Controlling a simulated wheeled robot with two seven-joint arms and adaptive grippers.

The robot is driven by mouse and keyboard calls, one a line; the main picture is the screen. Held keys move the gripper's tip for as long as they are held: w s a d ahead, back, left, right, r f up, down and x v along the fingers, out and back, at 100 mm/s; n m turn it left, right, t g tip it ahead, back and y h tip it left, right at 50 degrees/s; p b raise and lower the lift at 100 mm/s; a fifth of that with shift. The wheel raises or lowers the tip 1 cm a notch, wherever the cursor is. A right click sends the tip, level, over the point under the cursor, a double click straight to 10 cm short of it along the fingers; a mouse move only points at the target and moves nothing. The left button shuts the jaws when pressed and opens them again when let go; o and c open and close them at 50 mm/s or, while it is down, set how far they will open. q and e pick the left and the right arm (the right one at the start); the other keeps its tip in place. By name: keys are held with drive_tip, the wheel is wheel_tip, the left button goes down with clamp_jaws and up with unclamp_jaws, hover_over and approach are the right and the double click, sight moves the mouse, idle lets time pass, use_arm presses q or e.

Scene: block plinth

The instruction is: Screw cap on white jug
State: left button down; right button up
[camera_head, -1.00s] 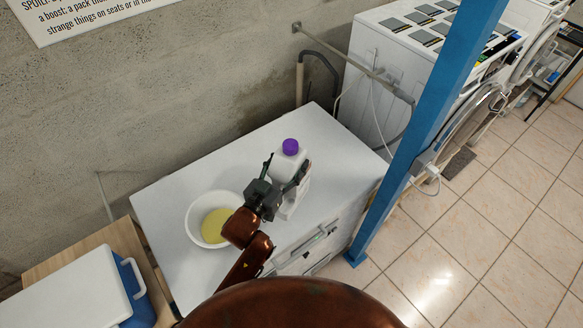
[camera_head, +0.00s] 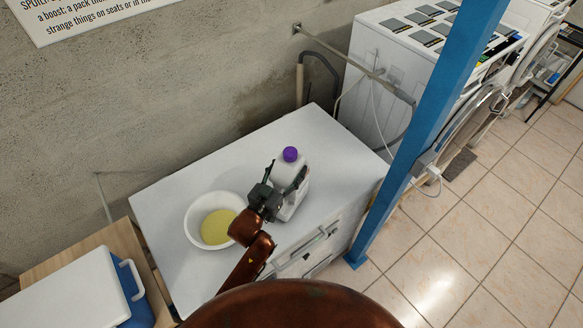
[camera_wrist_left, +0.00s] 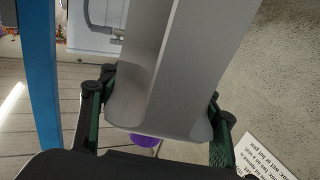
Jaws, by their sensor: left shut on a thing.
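The white jug (camera_head: 291,172) stands near the back right of the white table-top, with a purple cap (camera_head: 290,154) at its top. My left gripper (camera_head: 285,180) reaches in from the front left and is shut on the jug's body, one finger on each side, below the cap. In the left wrist view the jug (camera_wrist_left: 165,65) looks grey and fills the space between the fingers, and the purple cap (camera_wrist_left: 146,140) shows below its edge. I cannot tell how tightly the cap sits on the neck. My right gripper is not in view.
A white bowl (camera_head: 194,208) with yellow contents stands left of the gripper on the white cabinet top (camera_head: 170,200). A blue and white cooler (camera_head: 130,285) is at the lower left. A blue post (camera_head: 420,130) rises to the right. The back left of the top is clear.

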use_arm(q)
drive_tip(key=shift+f, duration=0.2)
drive_tip(key=c, duration=0.7)
unclamp_jaws()
drive_tip(key=shift+r, duration=0.1)
drive_tip(key=v, duration=1.2)
